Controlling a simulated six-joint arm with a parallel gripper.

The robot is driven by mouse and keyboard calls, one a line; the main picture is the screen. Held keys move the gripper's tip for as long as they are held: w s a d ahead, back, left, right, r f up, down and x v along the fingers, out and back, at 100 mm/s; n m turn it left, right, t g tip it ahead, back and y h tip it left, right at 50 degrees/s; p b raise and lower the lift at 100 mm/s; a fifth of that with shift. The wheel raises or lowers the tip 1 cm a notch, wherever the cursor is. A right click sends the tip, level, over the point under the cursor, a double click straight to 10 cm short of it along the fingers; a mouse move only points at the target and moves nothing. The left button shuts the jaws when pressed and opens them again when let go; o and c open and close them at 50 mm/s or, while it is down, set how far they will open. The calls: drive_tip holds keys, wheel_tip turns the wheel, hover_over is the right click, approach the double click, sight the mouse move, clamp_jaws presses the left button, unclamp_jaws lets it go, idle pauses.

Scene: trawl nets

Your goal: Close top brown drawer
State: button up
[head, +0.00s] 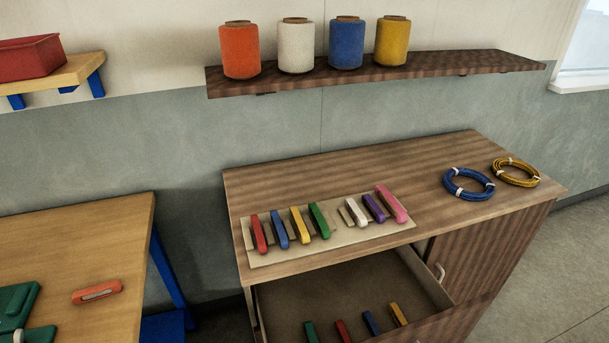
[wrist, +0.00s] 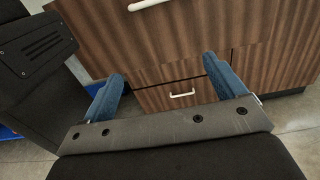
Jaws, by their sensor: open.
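The top brown drawer (head: 345,297) is pulled open from the brown wooden cabinet (head: 400,165) in the head view. Its bare inside shows, with several coloured netting tools lying toward its front. Its front is mostly cut off by the lower picture edge. In the wrist view, a brown drawer front (wrist: 185,35) with a white handle (wrist: 148,4) is at the top, which appears to be this drawer. My gripper (wrist: 162,70) is open, its two blue fingers spread apart, empty, pointing at the cabinet front. It is not visible in the head view.
A lower drawer with a white handle (wrist: 182,94) looks shut. A cabinet door (head: 480,250) is right of the open drawer. Coloured tools lie on a mat (head: 275,257); blue (head: 468,185) and yellow coils (head: 516,172) lie on top. A wooden table (head: 80,240) stands left.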

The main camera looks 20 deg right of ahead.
drive_tip(key=w+a, duration=0.1)
drive_tip(key=w, duration=0.2)
drive_tip(key=w+a+f, duration=0.1)
drive_tip(key=w+a, duration=0.1)
drive_tip(key=w, duration=0.1)
drive_tip(key=w+a, duration=0.2)
drive_tip(key=w, duration=0.1)
drive_tip(key=shift+w+a+f, duration=0.15)
drive_tip(key=shift+w+a, duration=0.05)
drive_tip(key=c, duration=1.8)
drive_tip(key=w, duration=1.2)
clamp_jaws()
drive_tip(key=shift+w, duration=0.8)
drive_tip(key=w, duration=2.4)
drive_tip(key=shift+w, duration=0.4)
drive_tip(key=shift+w+d, duration=0.1)
drive_tip(key=s, duration=1.4)
drive_tip(key=shift+s, duration=0.35)
